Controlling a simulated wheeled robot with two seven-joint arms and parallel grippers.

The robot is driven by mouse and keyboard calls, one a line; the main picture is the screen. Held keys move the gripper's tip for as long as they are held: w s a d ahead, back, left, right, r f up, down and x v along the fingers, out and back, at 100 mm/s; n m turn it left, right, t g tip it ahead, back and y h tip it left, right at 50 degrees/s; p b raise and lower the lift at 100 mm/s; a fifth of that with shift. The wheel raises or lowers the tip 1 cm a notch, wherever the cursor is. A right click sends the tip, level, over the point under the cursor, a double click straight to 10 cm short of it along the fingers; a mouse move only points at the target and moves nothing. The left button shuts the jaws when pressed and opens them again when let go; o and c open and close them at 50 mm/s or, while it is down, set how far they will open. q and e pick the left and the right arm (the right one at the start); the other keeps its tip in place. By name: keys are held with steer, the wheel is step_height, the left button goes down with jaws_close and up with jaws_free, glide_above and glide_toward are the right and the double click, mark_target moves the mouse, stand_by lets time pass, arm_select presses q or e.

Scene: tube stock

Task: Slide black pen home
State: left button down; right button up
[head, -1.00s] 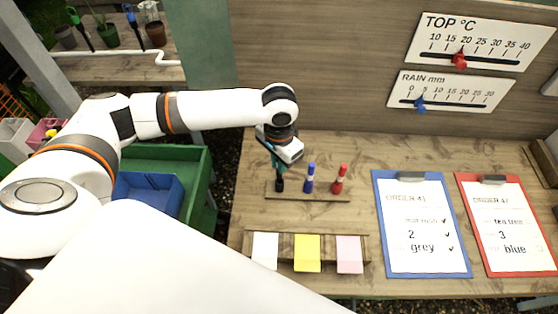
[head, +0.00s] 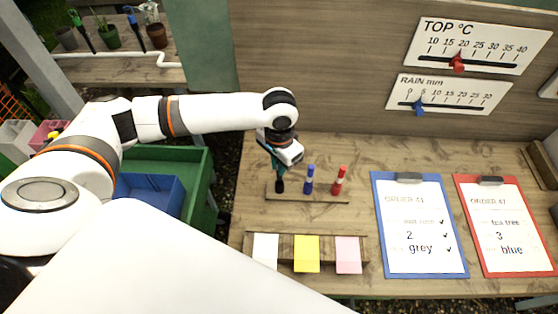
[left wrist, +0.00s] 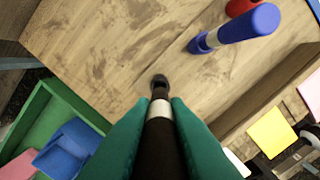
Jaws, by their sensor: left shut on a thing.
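The black pen (head: 280,186) stands upright at the left end of the wooden pen rack (head: 322,198). My left gripper (head: 279,170) is shut on it from above. In the left wrist view the black pen (left wrist: 160,108), with its white band, lies between the green fingers (left wrist: 160,125). Its lower end meets a dark round spot; I cannot tell how deep it sits. The blue pen (head: 309,180) and the red pen (head: 339,181) stand upright in the rack to the right. The blue pen (left wrist: 240,26) also shows in the left wrist view. My right gripper is out of view.
White, yellow (head: 306,254) and pink cards sit in a wooden holder in front of the rack. A blue clipboard (head: 377,240) and a red clipboard (head: 466,225) lie to the right. Green and blue crates (head: 150,190) stand left of the table. Two slider gauges hang behind.

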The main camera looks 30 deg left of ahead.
arm_select(q)
steer(key=shift+f, duration=0.15)
stand_by(0.3)
steer(key=shift+f, duration=0.75)
steer(key=shift+f, duration=0.25)
steer(key=shift+f, duration=1.35)
steer(key=c, duration=1.3)
jaws_free()
step_height(320, 180, up, 12)
steer(key=shift+r+b, duration=0.1)
steer(key=shift+b, duration=0.85)
